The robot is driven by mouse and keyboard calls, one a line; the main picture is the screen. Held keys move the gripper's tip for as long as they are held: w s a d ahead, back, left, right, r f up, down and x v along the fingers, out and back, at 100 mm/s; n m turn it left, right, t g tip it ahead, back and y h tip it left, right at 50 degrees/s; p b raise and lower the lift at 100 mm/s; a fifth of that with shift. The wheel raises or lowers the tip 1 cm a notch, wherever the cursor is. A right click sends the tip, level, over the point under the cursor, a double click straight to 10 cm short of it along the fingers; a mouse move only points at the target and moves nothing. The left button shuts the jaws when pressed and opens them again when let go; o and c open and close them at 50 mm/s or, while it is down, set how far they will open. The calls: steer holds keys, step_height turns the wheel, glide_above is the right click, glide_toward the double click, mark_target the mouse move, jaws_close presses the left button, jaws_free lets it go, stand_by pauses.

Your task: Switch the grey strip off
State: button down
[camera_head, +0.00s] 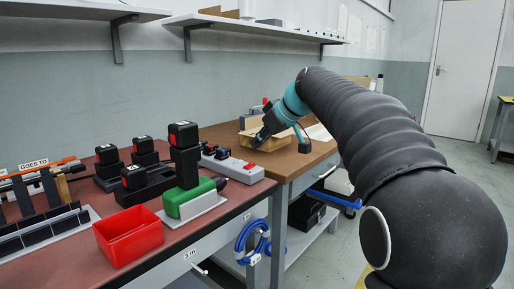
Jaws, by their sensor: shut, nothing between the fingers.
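A light grey power strip (236,169) lies on the red-brown bench top, near its right end. Small dark and blue plugs (221,153) sit on its far left part. A small reddish spot shows near its right end; I cannot tell which way a switch there is set. My gripper (257,142) is shut and empty. It points down and left over an open cardboard box (278,141) on the brown bench, behind and to the right of the strip, apart from the strip. The fingertips are small and dark in this view.
A green and black tool (186,198) stands in front of the strip's left part. A red bin (129,236) is at the bench's front, with several black battery packs (143,146) behind. A blue coiled cable (250,243) hangs below. A wall shelf (245,27) runs above.

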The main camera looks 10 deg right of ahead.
steer(key=v, duration=0.8)
steer(key=shift+s+p, duration=0.15)
steer(key=shift+p, duration=0.15)
steer(key=shift+a+f, duration=0.1)
steer(key=shift+a, duration=0.05)
steer(key=s+d+f+m+g+h, duration=0.1)
steer(key=s+d+f+m+h, duration=0.2)
steer(key=f, duration=0.4)
steer(key=s+d+f+m, duration=0.1)
steer(key=s+f+m, duration=0.35)
steer(key=f, duration=0.25)
steer(key=s+f+m+h+p, duration=0.1)
steer(key=s+f, duration=0.4)
steer(key=s, duration=0.8)
steer(key=s+f+m+h+p, duration=0.1)
steer(key=s+f, duration=0.4)
steer(key=s, duration=0.7)
steer(key=shift+s+d+h+p, duration=0.3)
steer(key=shift+s+h+p, duration=0.05)
steer(key=shift+h+p, duration=0.15)
